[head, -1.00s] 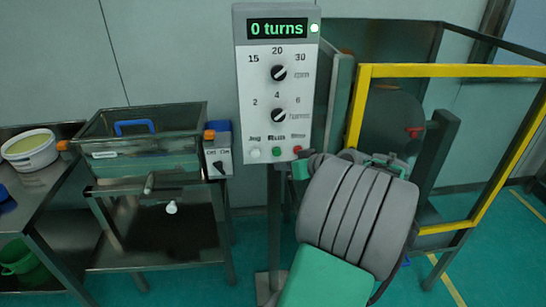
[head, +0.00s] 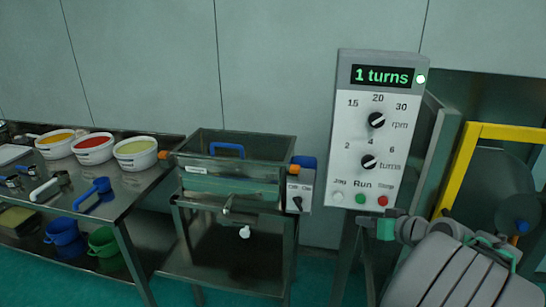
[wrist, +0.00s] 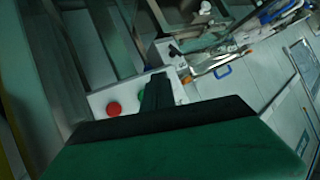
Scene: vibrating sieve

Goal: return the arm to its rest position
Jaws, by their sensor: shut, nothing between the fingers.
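My gripper (wrist: 157,88) shows in the wrist view with its dark fingers together and nothing between them. It is in front of the control panel's lower part, where a red button (wrist: 113,109) and part of a green button show beside the fingers. I cannot tell whether it touches the panel. In the head view my grey arm is folded at the lower right, just below the control panel (head: 347,125). The panel display (head: 383,76) reads "1 turns" and a white lamp (head: 421,79) is lit beside it.
A yellow guard frame (head: 500,131) stands to the right of the panel, close to my arm. A steel sieve box (head: 265,150) with a blue handle is on a stand left of the panel. Further left, a steel table (head: 128,185) holds several tubs and scoops.

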